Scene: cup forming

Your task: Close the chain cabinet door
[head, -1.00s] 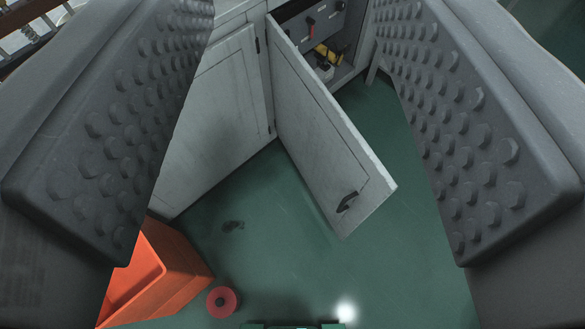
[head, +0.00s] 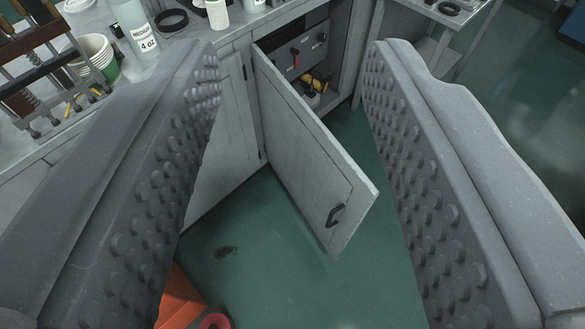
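The chain cabinet door (head: 305,160) is a pale grey panel that stands wide open, swung out over the green floor. Its dark handle (head: 335,215) is near the free lower corner. The open cabinet (head: 345,65) behind it shows a dark panel with knobs and a yellow item (head: 311,82) inside. My gripper (head: 290,62) is open and empty, with one studded finger on each side of the picture. The door shows in the gap between the fingers. I cannot tell how far the fingers are from the door.
An orange bin (head: 178,300) and a red ring-shaped object (head: 215,321) are on the floor at lower left. The bench top (head: 205,38) holds bottles, cups and a clamp-like rack (head: 40,65). A metal side table (head: 440,15) stands at upper right. Floor at right is clear.

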